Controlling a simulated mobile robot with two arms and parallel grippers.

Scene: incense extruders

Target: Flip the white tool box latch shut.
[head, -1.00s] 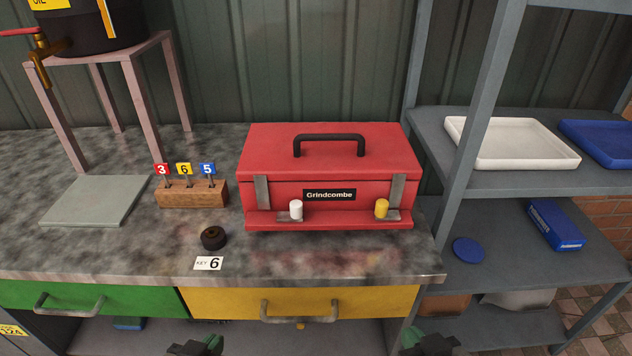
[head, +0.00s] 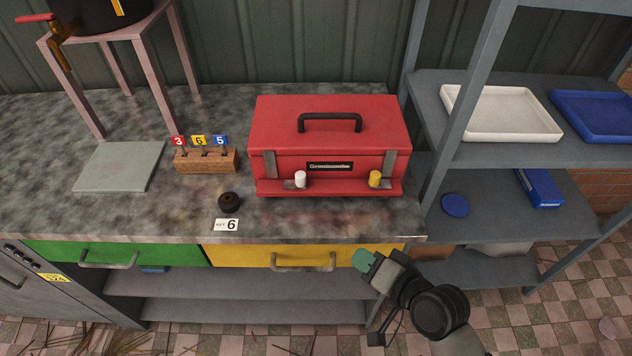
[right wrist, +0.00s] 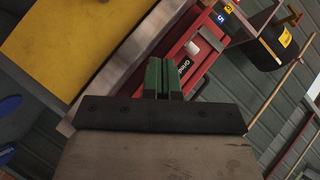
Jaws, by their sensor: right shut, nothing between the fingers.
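The red tool box (head: 331,130) stands closed on the bench, its front facing me. The white latch (head: 300,179) is at the left of its front, with its white knob standing up from a metal plate on the front ledge. The white knob also shows in the right wrist view (right wrist: 191,47). The yellow latch (head: 375,178) is at the right of the front. My right gripper (head: 363,260) has green fingers, shut and empty, in front of the bench edge, below and right of the box. It touches neither latch. My left gripper is out of view.
A wooden block (head: 206,161) with numbered keys, a dark round piece (head: 229,201) and a "6" card (head: 227,225) lie left of the box. A shelf with a white tray (head: 505,113) stands at the right. The bench strip before the box is clear.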

